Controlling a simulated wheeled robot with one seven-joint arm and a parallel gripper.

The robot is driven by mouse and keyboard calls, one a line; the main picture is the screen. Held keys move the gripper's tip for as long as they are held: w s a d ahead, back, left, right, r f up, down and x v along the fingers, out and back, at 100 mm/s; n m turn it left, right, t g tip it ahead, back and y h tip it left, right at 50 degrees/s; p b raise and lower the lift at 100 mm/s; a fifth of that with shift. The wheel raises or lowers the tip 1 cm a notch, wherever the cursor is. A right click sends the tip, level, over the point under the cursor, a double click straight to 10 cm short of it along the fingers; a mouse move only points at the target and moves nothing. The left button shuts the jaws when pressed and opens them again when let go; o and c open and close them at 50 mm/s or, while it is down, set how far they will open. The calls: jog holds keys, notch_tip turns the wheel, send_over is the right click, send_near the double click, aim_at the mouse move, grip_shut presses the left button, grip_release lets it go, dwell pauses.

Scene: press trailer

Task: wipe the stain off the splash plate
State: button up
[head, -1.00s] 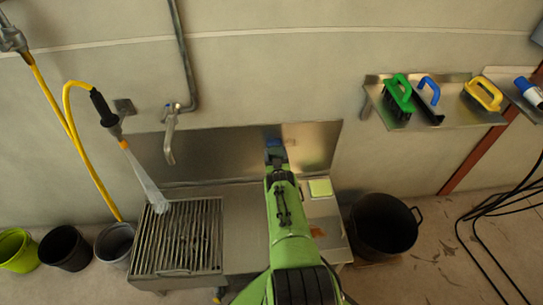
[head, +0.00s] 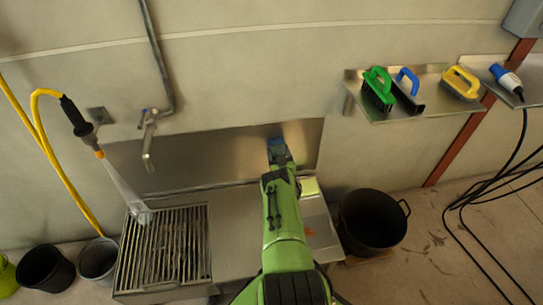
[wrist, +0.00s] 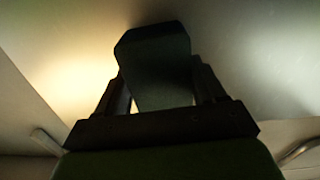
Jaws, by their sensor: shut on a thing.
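The splash plate (head: 200,163) is a wide metal sheet on the wall behind the sink counter. My gripper (head: 279,158) is in front of its right part, shut on a blue block (head: 276,142). In the wrist view the block (wrist: 155,65) looks dark and sits between the two fingers (wrist: 160,100). The block is at or very near the plate; I cannot tell whether it touches. I cannot make out a stain on the plate; my gripper and the block hide part of it, and bright reflections lie beside them.
A pale green pad (head: 310,187) lies on the counter (head: 232,228) beside my arm. A tap (head: 148,140) and a spray hose (head: 76,115) hang at left above a grating (head: 165,250). A shelf (head: 420,108) with brushes is at right, above a black bucket (head: 372,222).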

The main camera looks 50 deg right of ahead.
jog(key=s+d+b, duration=0.1)
jog(key=s+d, duration=0.2)
dwell(0.4)
jog(key=p+v, duration=0.5)
jog(key=v, duration=0.1)
jog(key=shift+w, duration=0.1)
jog(key=p+v, duration=0.2)
jog(key=v, duration=0.1)
dwell(0.5)
